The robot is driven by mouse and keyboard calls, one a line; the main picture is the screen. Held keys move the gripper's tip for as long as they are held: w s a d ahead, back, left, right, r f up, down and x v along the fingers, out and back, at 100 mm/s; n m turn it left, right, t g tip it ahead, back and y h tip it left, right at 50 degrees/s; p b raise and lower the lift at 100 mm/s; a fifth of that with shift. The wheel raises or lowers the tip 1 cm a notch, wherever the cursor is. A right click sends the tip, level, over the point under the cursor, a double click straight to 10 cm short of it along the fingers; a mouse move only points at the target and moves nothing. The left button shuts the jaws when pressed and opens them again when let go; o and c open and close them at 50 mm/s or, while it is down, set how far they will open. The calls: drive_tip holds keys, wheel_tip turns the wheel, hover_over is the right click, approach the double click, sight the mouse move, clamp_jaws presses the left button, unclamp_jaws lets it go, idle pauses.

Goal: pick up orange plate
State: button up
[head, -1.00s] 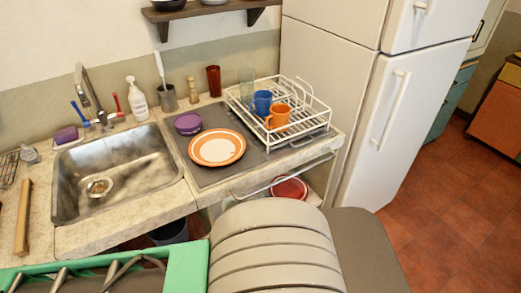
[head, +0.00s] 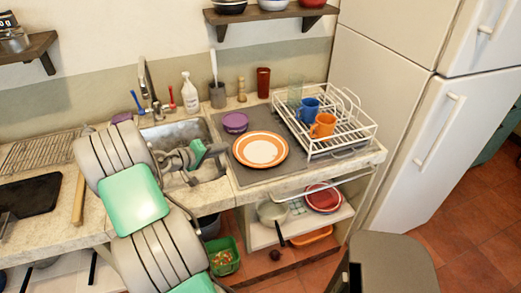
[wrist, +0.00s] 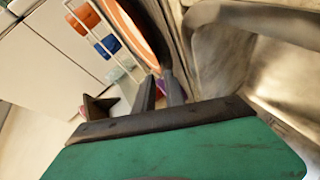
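The orange plate (head: 260,149), with an orange rim and a pale centre, lies flat on the grey drainboard right of the sink. Part of its orange rim shows at the top of the wrist view (wrist: 143,28). My gripper (head: 207,164) is over the sink, left of the plate and apart from it. Its dark fingers look spread, with nothing held between them. My arm hides part of the sink and counter.
A purple bowl (head: 235,122) sits just behind the plate. The white dish rack (head: 345,138) with blue (head: 309,109) and orange (head: 322,125) mugs stands to its right. The sink (head: 176,133) has a faucet (head: 149,85) behind it. A shelf (head: 270,14) hangs above.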

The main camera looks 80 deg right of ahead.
drive_tip(key=p+x, duration=0.1)
drive_tip(key=x, duration=0.5)
drive_tip(key=shift+s+a+p, duration=0.15)
drive_tip(key=shift+s+p, duration=0.05)
drive_tip(key=shift+p, duration=0.15)
clamp_jaws()
drive_tip(key=shift+w+r, duration=0.1)
idle(1.0)
